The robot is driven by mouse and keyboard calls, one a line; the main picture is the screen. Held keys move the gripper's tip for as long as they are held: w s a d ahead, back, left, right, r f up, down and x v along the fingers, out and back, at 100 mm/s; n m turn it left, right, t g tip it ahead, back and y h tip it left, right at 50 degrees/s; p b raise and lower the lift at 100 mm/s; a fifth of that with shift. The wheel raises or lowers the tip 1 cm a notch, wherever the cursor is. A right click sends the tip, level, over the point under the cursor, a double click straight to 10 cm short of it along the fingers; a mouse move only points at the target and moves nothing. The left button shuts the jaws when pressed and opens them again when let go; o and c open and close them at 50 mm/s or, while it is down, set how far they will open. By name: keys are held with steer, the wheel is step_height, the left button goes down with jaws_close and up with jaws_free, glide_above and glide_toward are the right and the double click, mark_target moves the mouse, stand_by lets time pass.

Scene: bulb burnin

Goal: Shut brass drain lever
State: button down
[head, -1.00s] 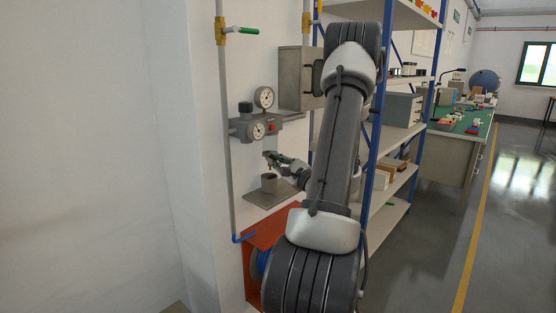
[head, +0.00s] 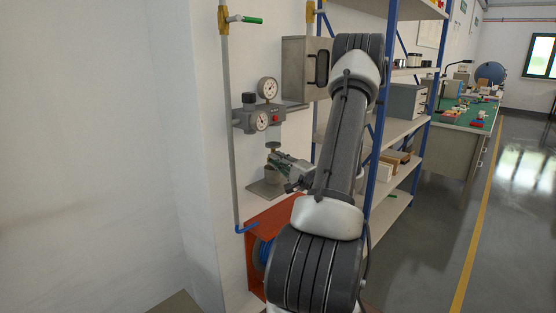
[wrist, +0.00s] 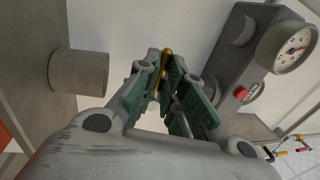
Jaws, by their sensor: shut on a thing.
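The brass drain lever (wrist: 165,66) shows as a small golden piece between my fingertips in the wrist view. My gripper (wrist: 163,78) has green-padded fingers and is shut on it. In the head view my gripper (head: 273,158) is below the grey regulator unit (head: 258,119) and just above the grey cup (head: 270,176). The lever is too small and covered in the head view to make out. The fingers hide much of it in the wrist view, so I cannot tell its angle.
The cup (wrist: 78,73) stands close to my fingers in the wrist view. A gauge (wrist: 296,46) and red button (wrist: 251,92) are on the unit. A green-handled valve (head: 244,19) is above left. A grey box (head: 306,68) and blue-framed shelf (head: 376,165) stand right.

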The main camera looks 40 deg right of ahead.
steer(key=shift+f+n, duration=0.2)
steer(key=shift+n, duration=0.1)
steer(key=c, duration=1.5)
jaws_free()
steer(key=shift+s, duration=0.15)
steer(key=v, duration=1.1)
steer(key=shift+s+f, duration=0.1)
steer(key=shift+s, duration=0.25)
steer(key=shift+d, duration=0.1)
